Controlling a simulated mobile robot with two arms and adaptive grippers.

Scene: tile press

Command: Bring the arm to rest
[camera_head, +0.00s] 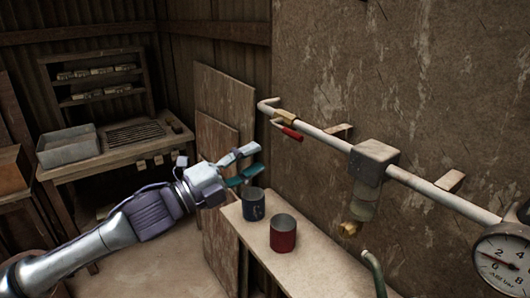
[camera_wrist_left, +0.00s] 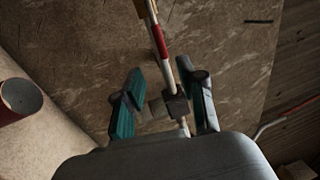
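My left arm comes in from the left in the head view. Its gripper (camera_head: 250,163) is open, with its two fingers apart and nothing visible between them. It is raised just above and left of the blue mug (camera_head: 253,206), near the wall. In the left wrist view the open fingers (camera_wrist_left: 164,104) show teal pads, with the pipework and wall beyond them. I cannot tell from that view how far the pipework is. My right gripper is in neither view.
A wall pipe (camera_head: 325,138) carries a red-handled valve (camera_head: 290,133) and a gauge (camera_head: 504,262). A workbench (camera_head: 110,162) with a grey bin (camera_head: 68,147) stands at the back left.

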